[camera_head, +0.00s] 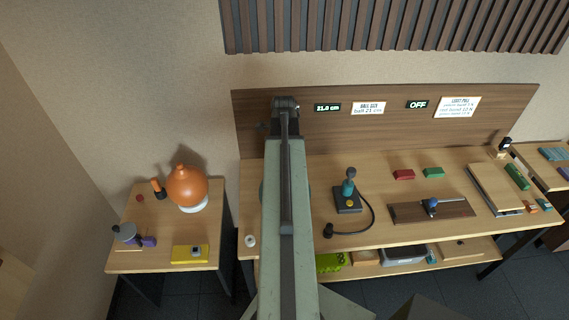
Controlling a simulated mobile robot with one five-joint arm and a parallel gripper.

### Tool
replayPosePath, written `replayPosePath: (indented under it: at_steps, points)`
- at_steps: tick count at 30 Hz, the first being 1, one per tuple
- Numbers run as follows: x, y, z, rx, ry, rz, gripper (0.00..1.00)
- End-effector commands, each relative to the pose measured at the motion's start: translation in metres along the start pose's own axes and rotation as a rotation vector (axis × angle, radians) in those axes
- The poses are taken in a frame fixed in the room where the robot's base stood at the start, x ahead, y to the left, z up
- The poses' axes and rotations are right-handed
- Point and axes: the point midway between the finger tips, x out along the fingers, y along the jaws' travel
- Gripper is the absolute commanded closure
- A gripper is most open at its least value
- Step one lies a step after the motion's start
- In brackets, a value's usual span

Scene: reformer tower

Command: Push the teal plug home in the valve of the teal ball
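My arm (285,220) runs up the middle of the picture and covers part of the bench. My gripper does not show; the visible far end of the arm is a dark joint in front of the back panel. A thin sliver of teal (262,193) shows at the arm's left edge, perhaps the teal ball, which is otherwise hidden. I cannot make out the teal plug or the valve. An orange ball (187,187) with a short neck rests on a white ring on the left side table.
A small white piece (250,240) lies near the bench's front left. The side table (160,225) also holds a yellow box (190,253). A gap separates both tables.

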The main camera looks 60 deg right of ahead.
Motion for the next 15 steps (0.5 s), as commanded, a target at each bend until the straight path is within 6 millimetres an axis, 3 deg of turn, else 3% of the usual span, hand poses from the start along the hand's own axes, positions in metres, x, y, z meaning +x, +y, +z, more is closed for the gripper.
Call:
replayPosePath:
  at_steps: [11,12,14,15]
  points:
    - [0.0131,0.0,0.0,0.0,0.0,0.0,1.0]
    - [0.0122,0.0,0.0,0.0,0.0,0.0,0.7]
    - [0.0114,0.0,0.0,0.0,0.0,0.0,0.53]
    - [0.0114,0.0,0.0,0.0,0.0,0.0,0.5]
